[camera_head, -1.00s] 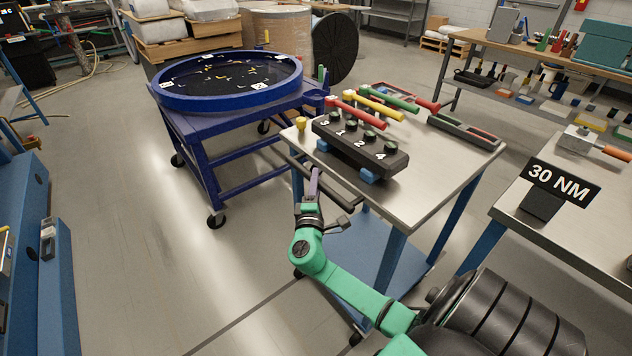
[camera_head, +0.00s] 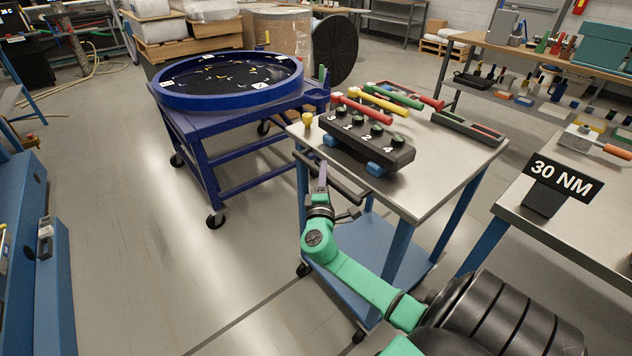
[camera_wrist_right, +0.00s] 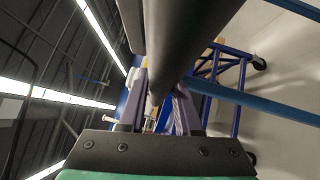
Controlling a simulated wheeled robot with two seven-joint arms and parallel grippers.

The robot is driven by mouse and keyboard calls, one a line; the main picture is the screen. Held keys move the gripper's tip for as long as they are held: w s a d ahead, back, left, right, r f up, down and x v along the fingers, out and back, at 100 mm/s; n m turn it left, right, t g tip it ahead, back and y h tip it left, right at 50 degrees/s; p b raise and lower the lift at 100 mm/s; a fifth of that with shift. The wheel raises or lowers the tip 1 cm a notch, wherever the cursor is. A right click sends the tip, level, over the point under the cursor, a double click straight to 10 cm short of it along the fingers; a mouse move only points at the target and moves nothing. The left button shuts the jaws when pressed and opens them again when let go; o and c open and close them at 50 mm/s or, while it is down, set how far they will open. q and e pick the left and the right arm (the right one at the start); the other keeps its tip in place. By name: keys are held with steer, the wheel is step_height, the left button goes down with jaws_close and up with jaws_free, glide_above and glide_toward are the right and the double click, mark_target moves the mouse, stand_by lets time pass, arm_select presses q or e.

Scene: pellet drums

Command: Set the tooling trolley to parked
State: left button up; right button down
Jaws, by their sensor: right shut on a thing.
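The tooling trolley (camera_head: 432,185) has a bare metal top, blue legs, a blue lower shelf and a dark push handle (camera_head: 347,190) along its near left edge. My right gripper (camera_head: 321,173) is at this handle, low and in front of the trolley top. In the right wrist view the dark handle bar (camera_wrist_right: 185,45) runs between the two purple fingers, and the gripper (camera_wrist_right: 160,95) is shut on it. The fingertips are partly hidden behind the bar. My left gripper is not in view.
On the trolley top are a black numbered block (camera_head: 366,143), coloured-handled tools (camera_head: 360,110) and a dark tray (camera_head: 467,127). A blue round-topped cart (camera_head: 230,95) stands to the left. A bench with a "30 NM" sign (camera_head: 562,180) is close on the right. Open floor (camera_head: 130,250) lies at left.

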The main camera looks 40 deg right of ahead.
steer(key=d+b, duration=0.3)
steer(key=d, duration=0.4)
steer(key=d+b, duration=0.4)
steer(key=d, duration=0.2)
steer(key=d+f+b, duration=0.1)
steer(key=d+b, duration=0.3)
steer(key=d, duration=0.3)
steer(key=shift+s+d, duration=0.25)
steer(key=shift+d, duration=0.1)
steer(key=shift+d+r+b, duration=0.25)
steer(key=shift+d+b, duration=0.15)
steer(key=shift+d, duration=0.2)
steer(key=c, duration=0.7)
jaws_free()
steer(key=shift+s, duration=0.1)
steer(key=shift+o, duration=0.5)
steer(key=shift+d, duration=0.2)
steer(key=shift+a+r, duration=0.1)
steer(key=shift+a, duration=0.05)
